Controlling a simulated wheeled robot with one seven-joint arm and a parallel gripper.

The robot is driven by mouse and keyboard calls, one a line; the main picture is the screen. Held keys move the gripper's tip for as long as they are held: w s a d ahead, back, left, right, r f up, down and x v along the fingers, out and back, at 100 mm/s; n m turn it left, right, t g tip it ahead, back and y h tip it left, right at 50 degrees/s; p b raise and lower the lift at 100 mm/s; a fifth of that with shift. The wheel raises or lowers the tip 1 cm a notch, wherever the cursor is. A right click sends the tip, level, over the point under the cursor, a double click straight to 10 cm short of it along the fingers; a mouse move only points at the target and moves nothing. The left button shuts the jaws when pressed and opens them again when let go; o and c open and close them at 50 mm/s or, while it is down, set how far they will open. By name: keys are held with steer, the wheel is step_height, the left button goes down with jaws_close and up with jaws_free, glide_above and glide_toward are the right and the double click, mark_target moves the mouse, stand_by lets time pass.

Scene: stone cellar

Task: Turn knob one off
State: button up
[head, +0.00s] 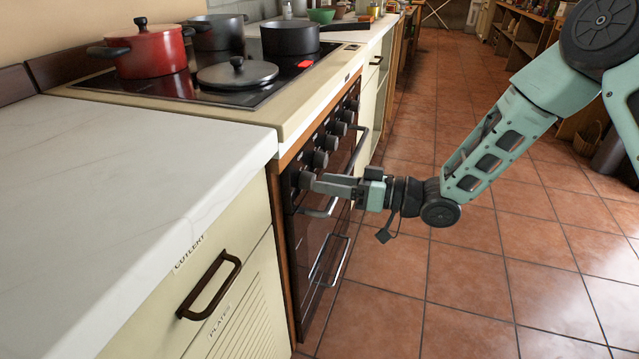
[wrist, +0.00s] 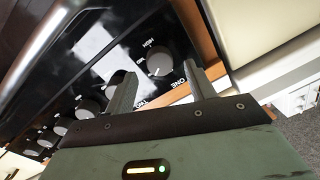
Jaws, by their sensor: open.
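Knob one (wrist: 160,62) is a round grey dial on the dark stove front, with the label ONE printed beside it in the wrist view. It is the nearest knob in the row in the head view (head: 305,179). My gripper (wrist: 163,72) is open, with its two fingers on either side of knob one in the wrist view. In the head view my gripper (head: 314,182) reaches the stove front right at this knob. I cannot tell whether the fingers touch it. I cannot clearly read where the dial points.
Several more knobs (head: 320,158) run along the stove front, one (wrist: 115,79) close by my left finger. Oven handles (head: 320,210) stick out below. A red pot (head: 150,52), other pans and a lid (head: 237,73) stand on the hob. The tiled floor (head: 470,260) is clear.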

mark_target(308, 181)
steer(key=shift+x, duration=1.35)
steer(key=c, duration=1)
steer(key=shift+n, duration=0.4)
steer(key=n+b, duration=0.7)
steer(key=n, duration=0.3)
steer(key=shift+s+n+h, duration=0.15)
steer(key=shift+n+h, duration=0.25)
